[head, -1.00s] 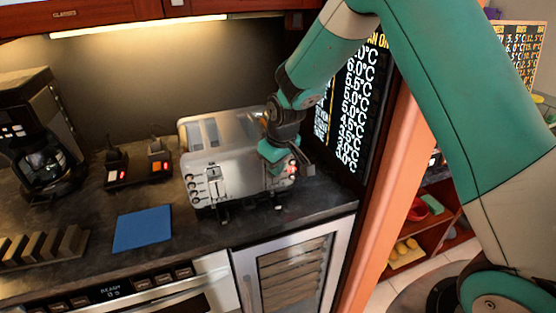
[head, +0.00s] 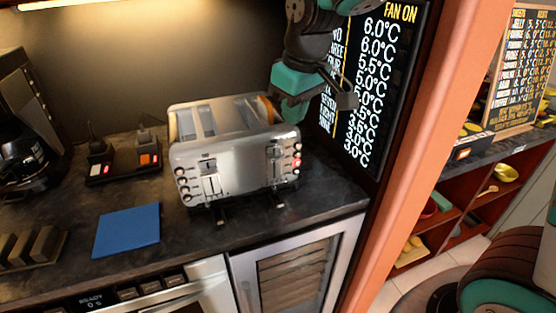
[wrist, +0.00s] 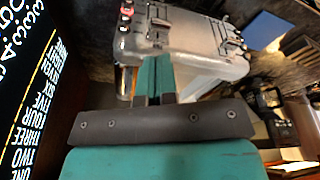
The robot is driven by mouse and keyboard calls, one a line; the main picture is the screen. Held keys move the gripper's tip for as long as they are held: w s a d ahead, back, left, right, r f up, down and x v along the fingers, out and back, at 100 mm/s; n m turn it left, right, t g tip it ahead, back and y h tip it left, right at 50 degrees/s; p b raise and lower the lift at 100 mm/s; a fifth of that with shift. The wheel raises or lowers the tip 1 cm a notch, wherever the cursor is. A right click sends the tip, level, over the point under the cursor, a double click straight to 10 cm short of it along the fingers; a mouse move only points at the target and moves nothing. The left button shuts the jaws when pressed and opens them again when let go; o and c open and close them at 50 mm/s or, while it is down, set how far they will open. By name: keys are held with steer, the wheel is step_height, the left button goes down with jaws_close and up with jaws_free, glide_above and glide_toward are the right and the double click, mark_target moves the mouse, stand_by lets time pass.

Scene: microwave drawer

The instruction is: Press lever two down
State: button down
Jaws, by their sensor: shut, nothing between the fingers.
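A silver toaster (head: 235,150) stands on the dark counter, with slots on top. Its front has a left lever (head: 209,165) and a right lever (head: 273,152), each beside a column of knobs; no label says which is lever two. A knob at the right end glows red. My gripper (head: 292,108) is shut and empty, above and behind the toaster's right end in the head view. In the wrist view, my teal fingers (wrist: 155,78) are together in front of the toaster (wrist: 190,40). Lever heights are hard to judge.
A blue mat (head: 127,230) lies left of the toaster. Behind it is a black switch box (head: 125,167) with lit switches, and a coffee maker (head: 25,130) at far left. A black temperature board (head: 365,85) and orange post (head: 425,150) bound the right side.

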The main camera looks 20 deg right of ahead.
steer(key=shift+w+v, duration=0.15)
steer(key=shift+v, duration=0.75)
steer(key=shift+w+v, duration=0.2)
steer(key=shift+v, duration=0.7)
steer(key=shift+a+r, duration=0.1)
steer(key=s+a+f+n+g+y, duration=0.1)
steer(key=s+a+f, duration=0.1)
steer(key=s, duration=0.8)
steer(key=s+a+f+n+g+y, duration=0.1)
steer(key=s+a+f+y, duration=0.1)
steer(key=s, duration=0.9)
steer(key=shift+s+a+f, duration=0.2)
steer(key=shift+a+f, duration=0.5)
steer(key=shift+a, duration=0.25)
